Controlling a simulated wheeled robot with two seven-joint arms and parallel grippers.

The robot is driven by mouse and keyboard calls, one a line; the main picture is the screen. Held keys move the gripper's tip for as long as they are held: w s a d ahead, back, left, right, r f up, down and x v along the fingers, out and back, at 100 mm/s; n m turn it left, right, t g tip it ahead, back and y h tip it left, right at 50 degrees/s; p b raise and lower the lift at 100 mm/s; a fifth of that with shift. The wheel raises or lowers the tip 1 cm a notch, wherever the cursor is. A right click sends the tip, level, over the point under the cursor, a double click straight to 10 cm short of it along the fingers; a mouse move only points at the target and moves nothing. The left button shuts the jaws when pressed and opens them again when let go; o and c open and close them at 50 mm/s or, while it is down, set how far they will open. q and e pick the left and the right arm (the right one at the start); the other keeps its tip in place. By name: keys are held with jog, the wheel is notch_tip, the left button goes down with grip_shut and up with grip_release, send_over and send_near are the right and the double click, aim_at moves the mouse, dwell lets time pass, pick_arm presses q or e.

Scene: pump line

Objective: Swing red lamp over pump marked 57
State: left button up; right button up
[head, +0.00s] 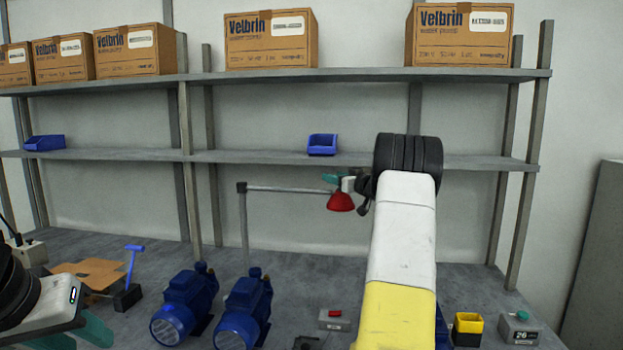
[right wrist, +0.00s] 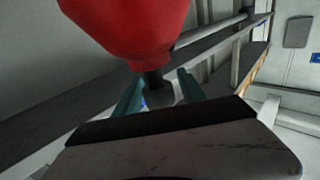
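The red lamp (head: 341,202) hangs at the end of a grey horizontal arm (head: 290,189) on an upright post. My right gripper (head: 338,180) is at the lamp's top; in the right wrist view its teal fingers (right wrist: 158,85) stand apart on either side of the stem above the red shade (right wrist: 130,28). A gap shows beside the stem. Two blue pumps (head: 184,308) (head: 245,310) stand on the bench, left of the lamp. A blue part (head: 441,328) shows behind my right arm, mostly hidden. No 57 is readable. My left gripper (head: 78,335) is open and empty at lower left.
A grey button box marked 26 (head: 520,330) and a yellow-black block (head: 467,328) are at right. A red-button box (head: 336,319) sits mid-bench. A shelf (head: 250,157) with blue bins runs behind.

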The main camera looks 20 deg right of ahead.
grip_shut()
dwell(1.2)
